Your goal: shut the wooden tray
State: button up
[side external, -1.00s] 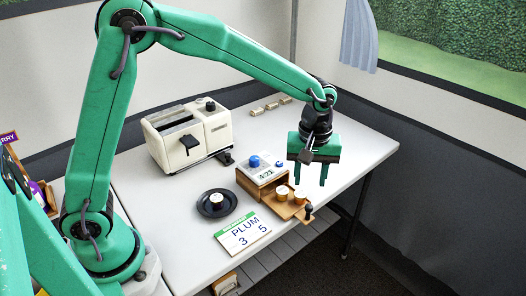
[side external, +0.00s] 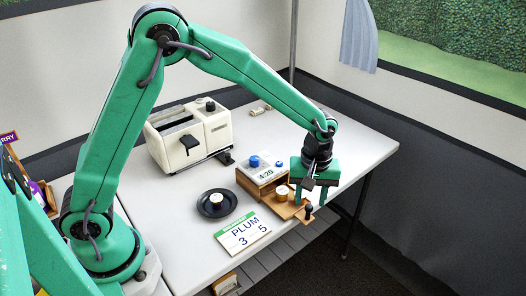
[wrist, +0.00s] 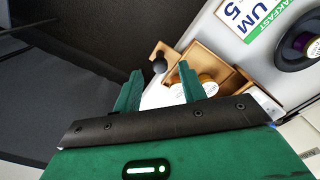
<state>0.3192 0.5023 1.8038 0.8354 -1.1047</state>
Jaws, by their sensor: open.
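The wooden tray (side external: 288,212) is a drawer pulled out toward the front from a wooden box (side external: 247,186). A dark knob (side external: 309,209) stands at its front end. A white and brown capsule (side external: 282,191) sits in the tray, and my gripper partly hides what is beside it. My gripper (side external: 311,199) is open, pointing down over the tray's front right part, close to the knob. In the wrist view the tray's wood (wrist: 207,60) and the knob (wrist: 159,65) show, with the knob seen between the fingertips (wrist: 160,69). I cannot tell whether they touch.
A device with a blue button and a 4:20 display (side external: 265,171) tops the box. A dark saucer (side external: 203,207) with a capsule, a PLUM card (side external: 243,235) and a cream toaster (side external: 187,135) stand left. The table's front edge is near the tray.

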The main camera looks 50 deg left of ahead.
aim_at(282, 190)
jog(key=shift+f, duration=1.1)
jog(key=shift+c, duration=0.2)
grip_shut()
jog(key=shift+a, duration=5.1)
jog(key=shift+o, duration=0.2)
grip_release()
jog(key=shift+r, duration=0.1)
